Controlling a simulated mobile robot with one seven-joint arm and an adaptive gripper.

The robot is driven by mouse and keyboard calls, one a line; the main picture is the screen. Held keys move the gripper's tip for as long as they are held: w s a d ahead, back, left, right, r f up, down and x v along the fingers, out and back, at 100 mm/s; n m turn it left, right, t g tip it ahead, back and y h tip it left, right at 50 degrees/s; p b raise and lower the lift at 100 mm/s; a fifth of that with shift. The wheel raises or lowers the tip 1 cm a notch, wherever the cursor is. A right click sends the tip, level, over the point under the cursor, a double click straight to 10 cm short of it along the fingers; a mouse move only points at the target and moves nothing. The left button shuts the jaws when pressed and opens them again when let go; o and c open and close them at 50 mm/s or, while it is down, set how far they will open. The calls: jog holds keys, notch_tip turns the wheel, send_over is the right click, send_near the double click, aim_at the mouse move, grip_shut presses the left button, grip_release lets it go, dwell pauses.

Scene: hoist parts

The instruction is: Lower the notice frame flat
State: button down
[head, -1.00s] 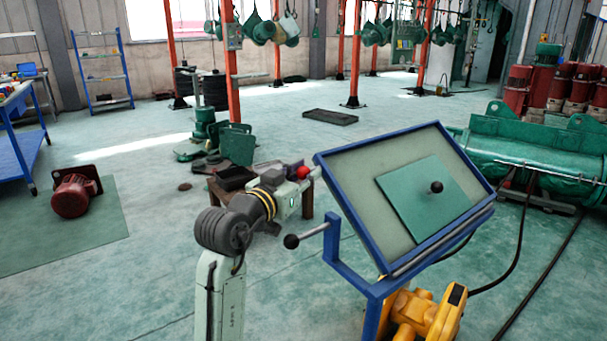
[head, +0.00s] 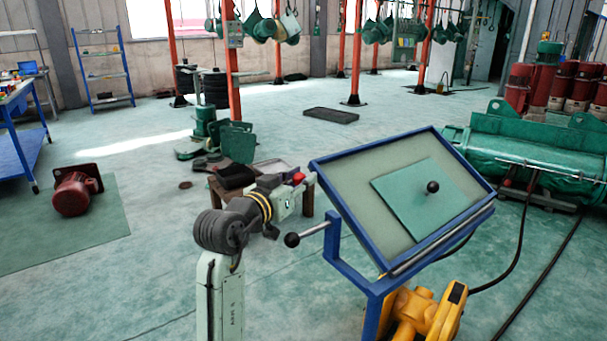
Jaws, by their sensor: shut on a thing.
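The notice frame (head: 341,176) is a blue-edged board with a pale face, standing tilted on a blue stand (head: 373,290). A green panel (head: 407,204) with a black ball knob (head: 432,187) lies on its face. A lever with a black ball end (head: 292,240) sticks out left of the stand. My arm reaches from the left to the frame's upper left edge. My gripper (head: 308,181) is there, shut on the frame's edge; its fingertips are mostly hidden behind the frame.
A yellow machine (head: 420,314) sits below the frame, with dark cables on the floor to the right. A green drum machine (head: 535,155) stands behind right. A low table (head: 223,198) stands behind my arm. A red motor (head: 74,194) lies on a mat at left. Open floor lies between.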

jog(key=w+a+f+n+g, duration=0.1)
jog(key=f+n, duration=0.1)
jog(key=f, duration=0.4)
jog(key=w+a+f+n+g+p, duration=0.1)
jog(key=w+f+n, duration=0.1)
jog(key=f, duration=0.5)
jog(key=shift+a+f+n, duration=0.25)
jog(key=shift+a+n, duration=0.1)
jog(key=shift+n, duration=0.15)
jog(key=shift+f, duration=0.15)
jog(key=c, duration=1.5)
grip_release()
jog(key=shift+o, duration=0.9)
jog(key=shift+d, duration=0.1)
jog(key=v, duration=1.2)
jog(key=shift+r, duration=0.35)
jog(key=shift+w, duration=0.1)
